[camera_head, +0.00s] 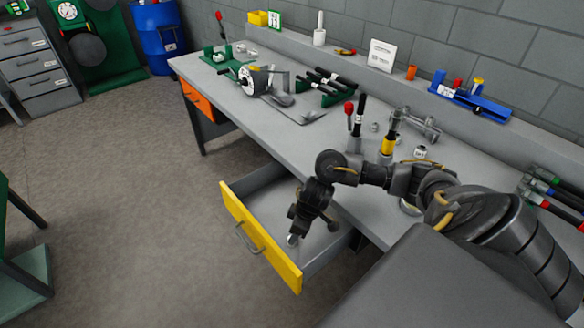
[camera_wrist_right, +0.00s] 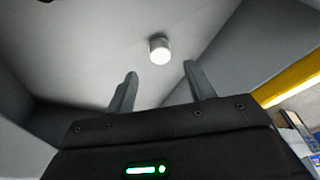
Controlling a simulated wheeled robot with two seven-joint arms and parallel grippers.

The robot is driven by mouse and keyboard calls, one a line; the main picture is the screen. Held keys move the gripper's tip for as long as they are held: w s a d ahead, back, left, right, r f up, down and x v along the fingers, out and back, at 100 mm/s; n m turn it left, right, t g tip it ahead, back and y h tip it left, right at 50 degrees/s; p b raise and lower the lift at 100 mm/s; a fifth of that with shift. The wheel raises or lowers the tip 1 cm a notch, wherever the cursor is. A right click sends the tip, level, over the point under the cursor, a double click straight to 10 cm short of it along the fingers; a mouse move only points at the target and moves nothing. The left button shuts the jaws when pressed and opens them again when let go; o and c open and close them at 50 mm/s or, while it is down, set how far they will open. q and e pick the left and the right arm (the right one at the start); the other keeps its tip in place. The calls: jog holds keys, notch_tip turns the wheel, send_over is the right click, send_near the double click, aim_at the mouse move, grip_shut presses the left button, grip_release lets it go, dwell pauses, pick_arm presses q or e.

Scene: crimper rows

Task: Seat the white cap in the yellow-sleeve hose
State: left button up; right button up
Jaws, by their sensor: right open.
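The white cap (camera_wrist_right: 160,49) stands on the drawer floor, just beyond my right fingertips in the right wrist view. It also shows small in the head view (camera_head: 292,240), below the gripper. My right gripper (camera_wrist_right: 158,82) is open and empty, its two fingers apart and pointing toward the cap without touching it. In the head view my right gripper (camera_head: 297,230) reaches down into the open drawer. My left gripper is not in view.
The drawer (camera_head: 262,236) with a yellow front is pulled out, and its walls surround my gripper. The grey bench (camera_head: 222,78) holds a crimping tool (camera_head: 252,80), a red-tipped upright hose (camera_head: 349,115), a metal fixture (camera_head: 418,124) and a blue rack (camera_head: 458,92).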

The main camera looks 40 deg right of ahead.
jog(key=x, duration=0.2)
jog(key=b+x, duration=0.1)
jog(key=x, duration=0.1)
jog(key=shift+s+f, duration=0.1)
jog(key=shift+s, duration=0.2)
jog(key=shift+w+f, duration=0.2)
jog(key=shift+f, duration=0.25)
jog(key=c, duration=1)
